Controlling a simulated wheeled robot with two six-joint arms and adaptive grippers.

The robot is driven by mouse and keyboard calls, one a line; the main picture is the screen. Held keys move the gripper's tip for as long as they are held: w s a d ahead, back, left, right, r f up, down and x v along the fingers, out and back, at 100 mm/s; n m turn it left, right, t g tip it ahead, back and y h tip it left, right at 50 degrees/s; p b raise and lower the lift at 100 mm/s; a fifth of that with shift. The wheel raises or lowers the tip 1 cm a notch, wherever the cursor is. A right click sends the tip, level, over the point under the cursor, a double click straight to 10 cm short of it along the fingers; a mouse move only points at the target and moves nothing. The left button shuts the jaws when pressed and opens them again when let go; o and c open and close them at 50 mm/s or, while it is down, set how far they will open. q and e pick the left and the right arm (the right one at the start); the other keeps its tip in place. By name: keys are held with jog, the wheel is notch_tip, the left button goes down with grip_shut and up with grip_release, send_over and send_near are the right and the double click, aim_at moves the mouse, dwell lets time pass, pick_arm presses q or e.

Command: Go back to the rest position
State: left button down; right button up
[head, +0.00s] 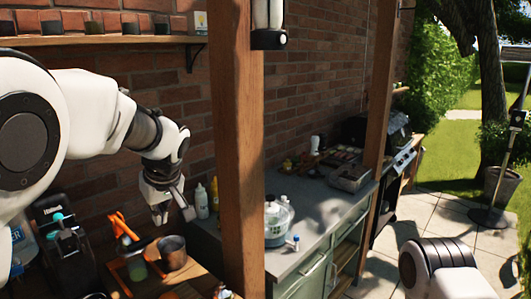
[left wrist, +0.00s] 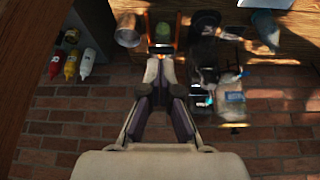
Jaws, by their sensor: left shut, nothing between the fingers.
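My left arm comes in from the left in the head view. My left gripper (head: 174,217) points down over the wooden table, near the brick wall. Its fingers are shut with nothing between them, and they also show in the left wrist view (left wrist: 161,62). A metal cup (head: 172,252) and an orange-handled tool (head: 122,226) are on the table below and left of the gripper. White and yellow squeeze bottles (head: 202,201) stand behind it to the right. Of my right arm, only a white and dark part shows at the lower right; its gripper is out of view.
A wooden post (head: 236,150) rises just right of the left gripper. A shelf (head: 95,40) with small pots runs along the wall above the arm. A black machine (head: 62,245) stands at the lower left. A grey counter (head: 320,222) with a pot (head: 277,218) lies beyond the post.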

pick_arm(q)
jog(key=s+a+f+m+g+h, duration=0.15)
jog(key=s+f, duration=0.25)
jog(key=f, duration=0.7)
jog(key=s+f+m+h, duration=0.15)
jog(key=s+f, duration=0.25)
jog(key=f, duration=0.8)
jog(key=s+f+m+g, duration=0.15)
jog(key=s+f, duration=0.25)
jog(key=f, duration=0.7)
jog(key=s+a+f+m+b, duration=0.1)
jog(key=s+f, duration=0.3)
jog(key=s, duration=0.4)
jog(key=s+f+m, duration=0.2)
jog(key=s+f, duration=0.3)
jog(key=s, duration=0.3)
jog(key=s+a+f+m+b, duration=0.1)
jog(key=s+f, duration=0.3)
jog(key=s, duration=0.4)
notch_tip(320, 180, down, 8)
jog(key=b, duration=0.8)
jog(key=shift+w+g, duration=0.2)
jog(key=shift+g, duration=0.1)
pick_arm(e)
notch_tip(320, 180, down, 10)
jog(key=shift+w+a, duration=0.25)
pick_arm(q)
jog(key=shift+f, duration=0.1)
